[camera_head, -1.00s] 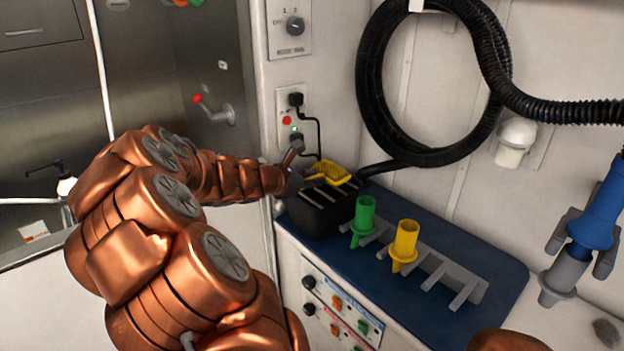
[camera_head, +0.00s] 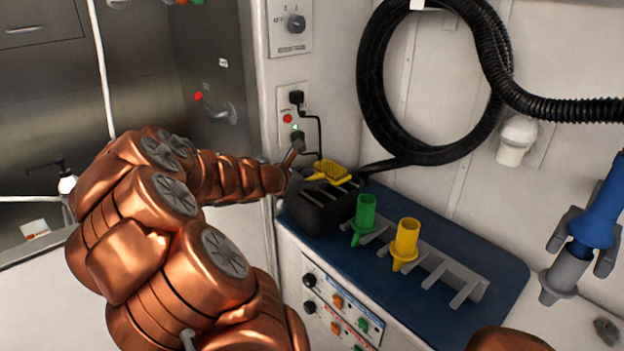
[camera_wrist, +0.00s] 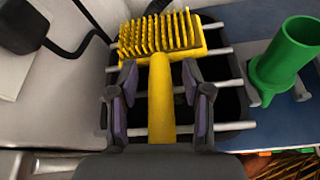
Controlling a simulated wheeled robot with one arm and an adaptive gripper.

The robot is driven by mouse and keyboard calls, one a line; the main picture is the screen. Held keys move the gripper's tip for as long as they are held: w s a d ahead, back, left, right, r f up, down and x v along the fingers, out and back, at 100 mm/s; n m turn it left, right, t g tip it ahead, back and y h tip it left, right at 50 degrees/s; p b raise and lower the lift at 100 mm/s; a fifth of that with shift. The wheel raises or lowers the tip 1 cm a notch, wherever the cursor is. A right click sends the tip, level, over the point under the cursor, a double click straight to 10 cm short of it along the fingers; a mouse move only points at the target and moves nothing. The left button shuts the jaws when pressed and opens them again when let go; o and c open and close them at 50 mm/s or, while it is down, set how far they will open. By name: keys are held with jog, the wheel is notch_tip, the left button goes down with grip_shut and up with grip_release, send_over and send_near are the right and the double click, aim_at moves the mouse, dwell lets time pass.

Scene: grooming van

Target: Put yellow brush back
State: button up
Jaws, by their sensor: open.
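The yellow brush (camera_head: 328,172) lies bristles up across the bars on top of a black box (camera_head: 322,212) at the back left of the blue counter mat. In the wrist view the brush's handle (camera_wrist: 161,100) points toward my gripper (camera_wrist: 160,100). My gripper is open, with one finger on each side of the handle and a gap showing on both sides. In the head view my gripper (camera_head: 292,176) is at the left of the box, partly hidden by my arm.
A grey slotted rack (camera_head: 440,268) on the blue mat (camera_head: 490,262) bears a green cup (camera_head: 364,214) and a yellow cup (camera_head: 405,240). A black hose (camera_head: 372,90) hangs on the wall. A plugged cord (camera_head: 318,130) runs down behind the box. A blue tool (camera_head: 597,215) hangs at right.

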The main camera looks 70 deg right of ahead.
jog(key=shift+f+b, duration=0.2)
jog(key=shift+b, duration=0.2)
jog(key=shift+v, duration=4)
jog(key=shift+s+r, duration=0.15)
